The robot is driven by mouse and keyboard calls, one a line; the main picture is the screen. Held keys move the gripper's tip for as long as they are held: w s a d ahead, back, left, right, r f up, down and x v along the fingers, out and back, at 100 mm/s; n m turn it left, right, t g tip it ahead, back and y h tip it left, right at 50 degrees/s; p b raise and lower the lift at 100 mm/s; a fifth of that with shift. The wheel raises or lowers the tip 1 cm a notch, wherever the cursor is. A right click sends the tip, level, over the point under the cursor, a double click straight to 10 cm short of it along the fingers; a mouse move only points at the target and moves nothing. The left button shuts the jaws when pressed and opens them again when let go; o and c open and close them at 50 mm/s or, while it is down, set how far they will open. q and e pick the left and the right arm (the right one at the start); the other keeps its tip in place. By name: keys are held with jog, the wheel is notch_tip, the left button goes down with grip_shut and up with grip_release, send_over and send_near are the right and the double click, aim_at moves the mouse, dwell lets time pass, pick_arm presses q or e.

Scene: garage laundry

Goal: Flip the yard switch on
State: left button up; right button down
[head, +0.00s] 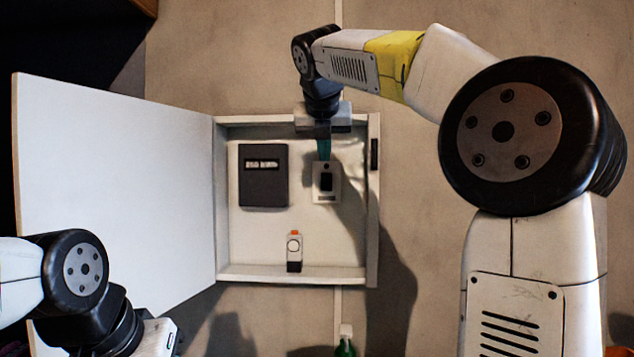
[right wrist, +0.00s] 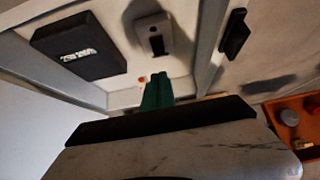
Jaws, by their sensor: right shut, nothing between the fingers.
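The yard switch appears to be the small light plate with a black rocker (head: 326,183) on the back wall of the open wall box (head: 372,240); its label is too small to read. The plate also shows at the top of the right wrist view (right wrist: 155,36). I cannot tell which way the rocker is set. My right gripper (head: 324,150) reaches down from above, its teal fingers shut and empty, just above the plate in the head view. In the right wrist view its fingers (right wrist: 157,92) appear apart from the switch. My left arm shows at lower left; its fingers are out of view.
The box door (head: 115,180) stands wide open to the left. A dark panel (head: 263,190) is left of the switch. A small white device with an orange top (head: 294,247) stands on the box floor. A black latch (head: 374,154) is on the right rim.

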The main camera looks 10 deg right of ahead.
send_near(327, 183)
notch_tip(327, 183, down, 5)
jog(key=w, duration=0.3)
jog(key=shift+w+d+f, duration=0.15)
jog(key=shift+w+d, duration=0.05)
jog(key=shift+w, duration=0.15)
jog(key=shift+w+d+f, duration=0.15)
jog(key=shift+w+f, duration=0.05)
jog(key=shift+w, duration=0.15)
jog(key=shift+w+d, duration=0.1)
jog(key=shift+d, duration=0.05)
jog(key=shift+r+t, duration=0.15)
jog(key=shift+t, duration=0.15)
jog(key=shift+r, duration=0.7)
